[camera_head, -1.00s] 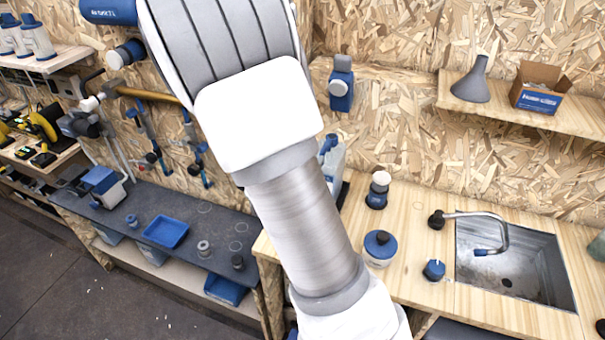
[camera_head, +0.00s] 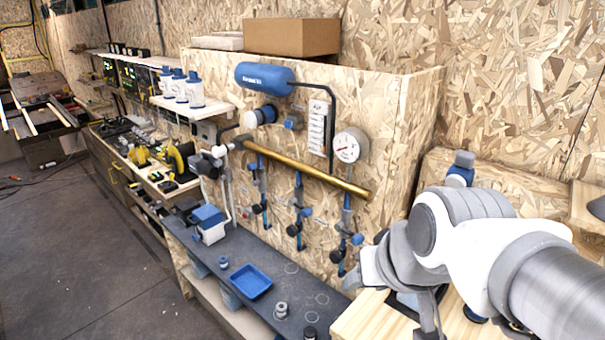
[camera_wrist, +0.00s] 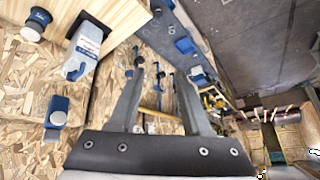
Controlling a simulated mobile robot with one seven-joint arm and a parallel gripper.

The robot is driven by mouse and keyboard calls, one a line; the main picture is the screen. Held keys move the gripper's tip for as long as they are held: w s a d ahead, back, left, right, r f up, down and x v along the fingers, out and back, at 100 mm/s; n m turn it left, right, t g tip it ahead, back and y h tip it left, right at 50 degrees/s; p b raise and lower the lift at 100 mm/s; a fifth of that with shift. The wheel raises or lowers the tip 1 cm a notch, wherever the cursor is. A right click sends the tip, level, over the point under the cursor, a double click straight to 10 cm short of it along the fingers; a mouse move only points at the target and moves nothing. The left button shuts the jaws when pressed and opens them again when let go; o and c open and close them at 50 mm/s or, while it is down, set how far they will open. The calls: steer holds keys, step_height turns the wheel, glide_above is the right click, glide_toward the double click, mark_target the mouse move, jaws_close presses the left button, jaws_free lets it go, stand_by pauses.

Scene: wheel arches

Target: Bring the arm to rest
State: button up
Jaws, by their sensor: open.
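My arm enters the head view at the lower right and reaches left over the corner of the wooden counter. My gripper (camera_head: 362,274) is at its left end, partly hidden by the wrist links. In the wrist view my gripper (camera_wrist: 160,75) shows two dark fingers spread well apart. Nothing is held between them. Past the fingers are the particle-board wall, blue valves and part of the brass pipe.
The wooden counter (camera_head: 372,322) lies under my arm. Left of it a dark bench (camera_head: 240,245) carries a blue tray (camera_head: 250,282) and small parts. The brass pipe (camera_head: 305,168) and gauge (camera_head: 350,145) are on the wall behind. Open floor (camera_head: 80,240) lies at left.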

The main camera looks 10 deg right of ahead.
steer(key=shift+n+g+h, duration=0.3)
steer(key=shift+g+h, duration=0.1)
steer(key=s, duration=0.2)
steer(key=s+d, duration=0.1)
steer(key=s, duration=0.1)
steer(key=shift+r, duration=0.25)
steer(key=shift+w+f+b, duration=0.1)
steer(key=shift+f+b, duration=0.65)
